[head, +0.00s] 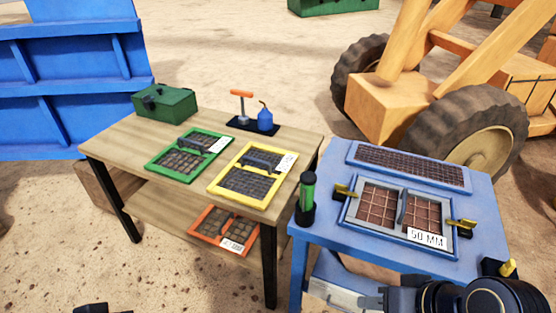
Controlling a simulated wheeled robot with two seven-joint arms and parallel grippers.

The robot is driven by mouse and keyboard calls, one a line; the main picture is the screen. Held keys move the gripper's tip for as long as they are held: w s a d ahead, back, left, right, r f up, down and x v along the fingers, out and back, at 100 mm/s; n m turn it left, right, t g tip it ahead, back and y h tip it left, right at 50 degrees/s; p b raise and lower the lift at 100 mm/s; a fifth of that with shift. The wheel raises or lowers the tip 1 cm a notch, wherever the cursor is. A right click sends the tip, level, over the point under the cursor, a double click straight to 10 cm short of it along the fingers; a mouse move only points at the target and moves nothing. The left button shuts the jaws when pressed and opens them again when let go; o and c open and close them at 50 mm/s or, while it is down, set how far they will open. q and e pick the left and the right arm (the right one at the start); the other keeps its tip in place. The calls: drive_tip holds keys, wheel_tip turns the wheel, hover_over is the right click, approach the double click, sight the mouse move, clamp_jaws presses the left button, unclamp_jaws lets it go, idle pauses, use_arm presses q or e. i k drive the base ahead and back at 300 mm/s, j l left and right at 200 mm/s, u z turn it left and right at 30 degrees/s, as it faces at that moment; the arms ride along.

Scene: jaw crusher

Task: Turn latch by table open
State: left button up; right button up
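The blue crusher (480,200) stands at the right with a grey-framed screen (376,204) labelled "50 MM" set in its top. A yellow latch (343,190) sits at the screen's left edge, on the side toward the wooden table (130,135). A second yellow latch (462,224) sits at the screen's right edge. My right gripper (372,301) is at the bottom right, below the crusher top and apart from both latches; its fingers are too dark and cut off to read. A small dark piece of my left gripper (90,308) shows at the bottom left edge.
A green tube in a black holder (306,205) stands at the crusher's left corner, near the left latch. An orange screen (225,229) lies on the lower shelf.

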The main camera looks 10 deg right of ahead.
sight(342, 189)
drive_tip(key=i+l+u, duration=0.2)
drive_tip(key=l, duration=0.15)
drive_tip(key=i+l+u, duration=0.25)
drive_tip(key=l, duration=0.15)
drive_tip(key=i+l+u, duration=0.2)
drive_tip(key=l, duration=0.2)
drive_tip(key=k+j, duration=0.05)
drive_tip(key=k, duration=0.05)
